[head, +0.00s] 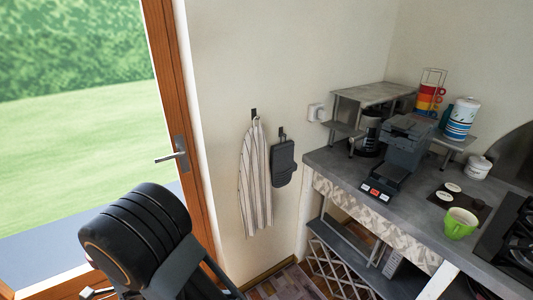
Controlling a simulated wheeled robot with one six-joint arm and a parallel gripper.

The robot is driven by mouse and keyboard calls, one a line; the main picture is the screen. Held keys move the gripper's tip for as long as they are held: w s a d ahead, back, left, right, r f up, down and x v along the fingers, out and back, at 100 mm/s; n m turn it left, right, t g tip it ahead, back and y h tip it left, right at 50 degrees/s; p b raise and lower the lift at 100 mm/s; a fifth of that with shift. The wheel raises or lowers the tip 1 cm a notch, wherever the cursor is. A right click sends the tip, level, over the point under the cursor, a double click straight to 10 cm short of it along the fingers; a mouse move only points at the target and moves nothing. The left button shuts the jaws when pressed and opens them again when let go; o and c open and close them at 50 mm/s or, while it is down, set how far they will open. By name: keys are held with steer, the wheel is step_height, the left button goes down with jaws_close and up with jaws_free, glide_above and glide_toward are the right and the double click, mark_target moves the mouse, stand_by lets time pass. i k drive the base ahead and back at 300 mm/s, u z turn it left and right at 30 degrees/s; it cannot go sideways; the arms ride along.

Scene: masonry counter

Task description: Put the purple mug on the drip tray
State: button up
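I see no purple mug in the head view. A dark grey coffee machine (407,136) stands on the counter, with a low flat part reaching toward the front edge and red-marked buttons at its front end. The flat part (389,174) below its head may be the drip tray; I cannot tell for sure, and no mug shows on it. My arm fills the lower left, far from the counter. My gripper's fingers do not show.
On the grey counter (424,210) are a green mug (459,224), a dark mat with small white-topped items, a white lidded pot (478,168) and a black hob (517,240).

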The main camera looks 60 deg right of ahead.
mark_target(392, 172)
steer(key=u, duration=0.45)
steer(key=k, duration=1.65)
steer(key=z, duration=1.15)
steer(key=i, duration=0.3)
steer(key=z, duration=0.05)
